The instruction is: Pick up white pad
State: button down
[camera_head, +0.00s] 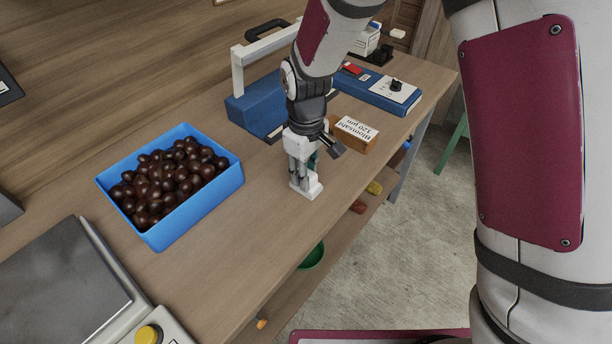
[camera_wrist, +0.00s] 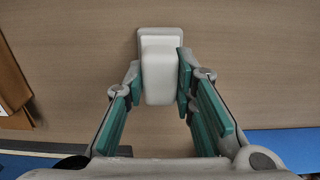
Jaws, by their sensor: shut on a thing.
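The white pad (camera_wrist: 158,78) is a pale rounded block with a wider base, seen between my fingers in the wrist view. My gripper (camera_wrist: 161,88) is shut on it, with one green-lined finger against each side. In the head view my gripper (camera_head: 302,172) points down at the wooden bench, and the white pad (camera_head: 311,189) shows at its tips. The pad's base is at or very near the bench top; I cannot tell whether it touches. My fingers hide part of the pad in the head view.
A blue crate of chestnuts (camera_head: 236,180) stands left on the bench (camera_head: 262,215). A labelled brown box (camera_head: 352,144) is close behind my gripper to the right. Blue devices (camera_head: 252,105) (camera_head: 366,91) stand at the back. A scale (camera_head: 70,285) is front left. The bench's edge is near on the right.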

jog(key=shift+r, duration=0.45)
jog(key=r, duration=0.2)
jog(key=shift+s+a+r, duration=0.1)
jog(key=shift+s+r, duration=0.25)
jog(key=s+a+r, duration=0.1)
jog(key=s+a, duration=0.1)
jog(key=s, duration=1.3)
jog(key=shift+r, duration=0.15)
jog(key=c, duration=2)
grip_release()
jog(key=shift+c, duration=0.2)
jog(key=c, duration=0.3)
jog(key=shift+s, duration=0.2)
